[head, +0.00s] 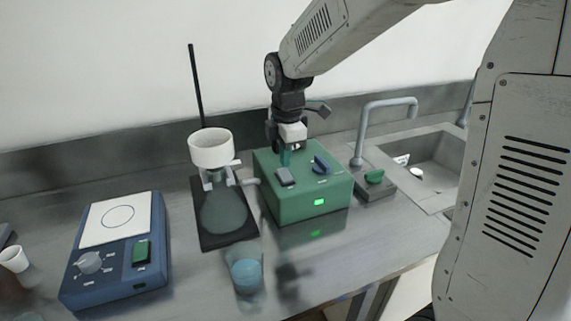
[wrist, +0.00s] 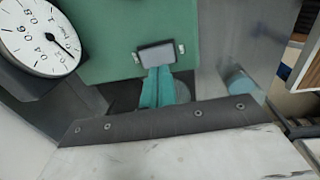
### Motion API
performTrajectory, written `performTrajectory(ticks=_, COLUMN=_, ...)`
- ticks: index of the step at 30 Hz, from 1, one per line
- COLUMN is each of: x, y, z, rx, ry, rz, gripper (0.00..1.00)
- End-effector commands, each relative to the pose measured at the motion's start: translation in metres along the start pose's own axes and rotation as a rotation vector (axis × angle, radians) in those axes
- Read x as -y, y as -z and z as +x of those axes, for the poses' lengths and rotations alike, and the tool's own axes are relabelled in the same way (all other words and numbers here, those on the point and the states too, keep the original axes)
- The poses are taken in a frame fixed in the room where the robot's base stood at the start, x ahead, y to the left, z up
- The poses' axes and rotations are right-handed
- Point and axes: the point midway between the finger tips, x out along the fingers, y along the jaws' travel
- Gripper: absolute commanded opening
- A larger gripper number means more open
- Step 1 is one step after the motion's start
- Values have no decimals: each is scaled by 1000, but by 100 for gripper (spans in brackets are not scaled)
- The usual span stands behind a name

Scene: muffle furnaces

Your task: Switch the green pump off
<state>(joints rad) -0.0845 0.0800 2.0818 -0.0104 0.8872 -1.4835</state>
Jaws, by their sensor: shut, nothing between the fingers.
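The green pump (head: 305,204) is a box on the bench in the head view, with a lit green lamp (head: 319,202) on its front. My gripper (head: 285,158) is above the pump top, just behind the switch. In the wrist view its teal fingers (wrist: 158,70) are shut and empty, and their tips overlap the edge of the grey switch (wrist: 157,54). I cannot tell whether they touch it. The pump's green top (wrist: 105,35) fills the upper middle there.
A filter flask with a white funnel (head: 211,149) stands left of the pump, near a beaker of blue liquid (head: 246,274). A blue hotplate (head: 115,250) is farther left. A tap (head: 385,103) and sink are right. A round gauge (wrist: 40,38) shows in the wrist view.

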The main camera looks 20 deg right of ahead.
Motion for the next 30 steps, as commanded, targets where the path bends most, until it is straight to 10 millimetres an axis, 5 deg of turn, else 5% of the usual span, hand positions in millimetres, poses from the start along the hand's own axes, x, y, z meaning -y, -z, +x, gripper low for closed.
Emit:
performTrajectory(ticks=6, x=1, y=1, z=-54, rx=-1, ry=-6, rz=-1, gripper=0)
performTrajectory(ticks=13, x=3, y=1, z=-94, rx=0, ry=-3, rz=-1, gripper=0)
performTrajectory(ticks=30, x=0, y=0, z=-108, rx=0, ry=-14, rz=-1, gripper=0)
